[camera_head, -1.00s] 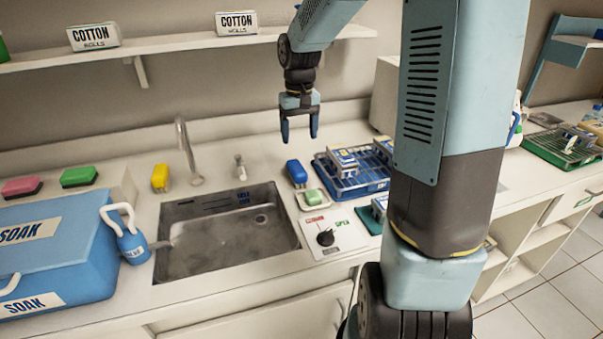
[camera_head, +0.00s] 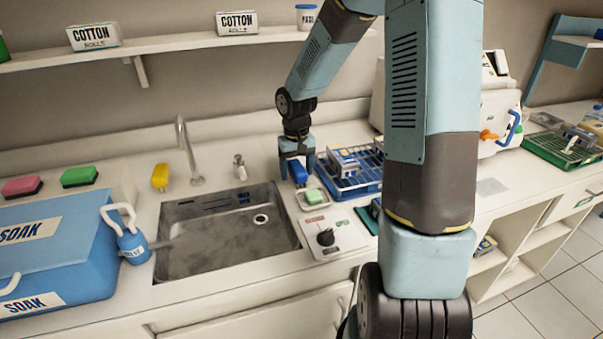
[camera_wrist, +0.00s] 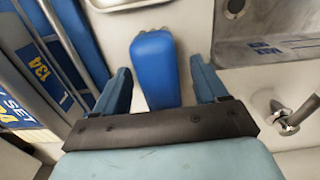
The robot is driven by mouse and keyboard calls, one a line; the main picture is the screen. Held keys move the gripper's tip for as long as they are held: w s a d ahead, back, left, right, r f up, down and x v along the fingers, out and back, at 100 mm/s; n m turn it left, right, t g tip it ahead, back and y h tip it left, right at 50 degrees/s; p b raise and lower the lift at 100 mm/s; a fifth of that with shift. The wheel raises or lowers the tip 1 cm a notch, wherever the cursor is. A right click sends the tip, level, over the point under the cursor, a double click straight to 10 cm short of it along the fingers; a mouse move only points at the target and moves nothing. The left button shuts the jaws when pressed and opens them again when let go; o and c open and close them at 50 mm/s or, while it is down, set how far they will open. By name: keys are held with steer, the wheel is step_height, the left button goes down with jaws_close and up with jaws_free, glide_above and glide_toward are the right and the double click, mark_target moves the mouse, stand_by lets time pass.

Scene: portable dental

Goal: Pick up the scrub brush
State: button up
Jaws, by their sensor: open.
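The scrub brush appears to be the blue block-shaped object (camera_head: 298,173) standing on the counter between the sink and the blue rack. In the wrist view the blue brush (camera_wrist: 156,68) lies between the two fingers, nearer the left one. My gripper (camera_head: 297,168) is open and lowered around it, with one finger on each side. In the wrist view my gripper (camera_wrist: 161,85) shows gaps between both fingers and the brush. The fingers partly hide the brush in the head view.
The sink (camera_head: 230,220) lies left of the brush. A blue wire rack (camera_head: 350,185) with boxes stands close on the right. A green soap bar (camera_head: 314,196) on a small dish is just in front.

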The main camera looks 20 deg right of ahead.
steer(key=shift+f, duration=0.55)
steer(key=shift+c, duration=0.3)
steer(key=c, duration=1)
steer(key=shift+r, duration=0.1)
steer(key=shift+r, duration=0.2)
step_height(320, 180, up, 2)
steer(key=shift+r, duration=0.2)
steer(key=s+a+r, duration=0.2)
steer(key=s+r, duration=0.1)
steer(key=s, duration=0.1)
steer(key=s+a+r, duration=0.3)
steer(key=s, duration=0.1)
steer(key=s+a+r, duration=0.2)
steer(key=s+r, duration=0.2)
steer(key=shift+a, duration=0.15)
